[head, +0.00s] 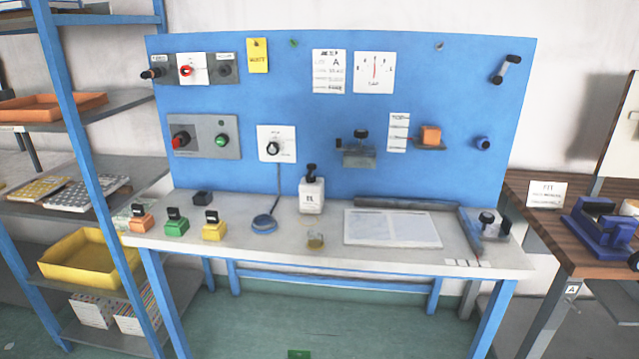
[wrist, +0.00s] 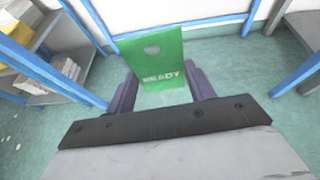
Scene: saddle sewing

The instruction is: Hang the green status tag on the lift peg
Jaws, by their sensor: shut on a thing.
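The green status tag (wrist: 150,62) has a round hole near its top and the word READY. In the wrist view it stands between the two purple fingers of my gripper (wrist: 162,84), which is shut on it. In the head view, a small green piece (head: 298,354) at the bottom edge appears to be the tag's top; my gripper is out of that view. A small green peg (head: 293,42) and a grey peg (head: 439,46) show bare at the top of the blue board. I cannot tell which peg is the lift peg.
A yellow tag (head: 257,55) hangs on the blue board (head: 300,110). The white bench (head: 380,256) before it holds a bottle (head: 311,192), several coloured stamps and a paper sheet. Shelves (head: 110,170) stand left, a wooden table (head: 545,215) right. Open floor lies in front.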

